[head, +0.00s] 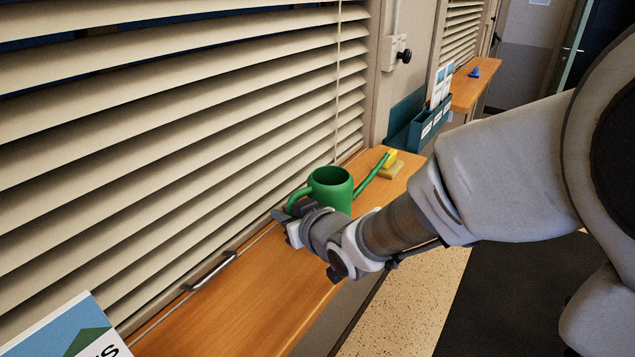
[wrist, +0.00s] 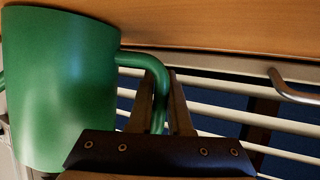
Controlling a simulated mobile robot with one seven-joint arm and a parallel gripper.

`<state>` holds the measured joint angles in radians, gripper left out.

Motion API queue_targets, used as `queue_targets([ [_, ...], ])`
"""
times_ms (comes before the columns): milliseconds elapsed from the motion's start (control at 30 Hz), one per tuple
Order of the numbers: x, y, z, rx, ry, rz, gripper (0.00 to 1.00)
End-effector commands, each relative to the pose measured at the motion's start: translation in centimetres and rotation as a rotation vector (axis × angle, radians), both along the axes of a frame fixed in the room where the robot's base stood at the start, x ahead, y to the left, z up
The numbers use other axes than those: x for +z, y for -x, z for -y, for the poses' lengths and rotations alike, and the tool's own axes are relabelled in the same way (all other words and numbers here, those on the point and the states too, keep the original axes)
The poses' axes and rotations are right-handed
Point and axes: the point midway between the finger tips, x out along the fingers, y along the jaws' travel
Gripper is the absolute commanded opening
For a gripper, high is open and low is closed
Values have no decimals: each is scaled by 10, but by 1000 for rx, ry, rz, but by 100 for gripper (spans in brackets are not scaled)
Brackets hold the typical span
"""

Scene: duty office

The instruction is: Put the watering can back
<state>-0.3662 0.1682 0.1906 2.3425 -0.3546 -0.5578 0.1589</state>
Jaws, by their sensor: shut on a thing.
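The green watering can (head: 331,188) is upright at the wooden sill, with its spout pointing right and its handle on the left. In the wrist view its body (wrist: 62,85) fills the left side. My gripper (head: 290,215) is shut on the can's handle; the handle passes between the two fingers in the wrist view (wrist: 168,100). The can's base is partly hidden by my gripper in the head view, so I cannot tell whether it touches the sill.
The wooden sill (head: 235,308) runs along the blinds (head: 180,130). A metal handle (head: 210,271) lies near the blinds. A yellow item (head: 390,157) is near the spout tip. A teal holder with leaflets (head: 428,122) stands farther back. A leaflet (head: 75,330) is at front left.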

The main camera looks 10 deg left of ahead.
Motion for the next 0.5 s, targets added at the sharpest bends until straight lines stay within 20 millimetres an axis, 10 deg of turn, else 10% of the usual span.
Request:
queue_targets([
  [133,-3,0,0,1,-1,4,0],
  [167,-3,0,0,0,0,0,22],
  [300,-3,0,0,0,0,0,47],
  [500,-3,0,0,0,0,0,47],
])
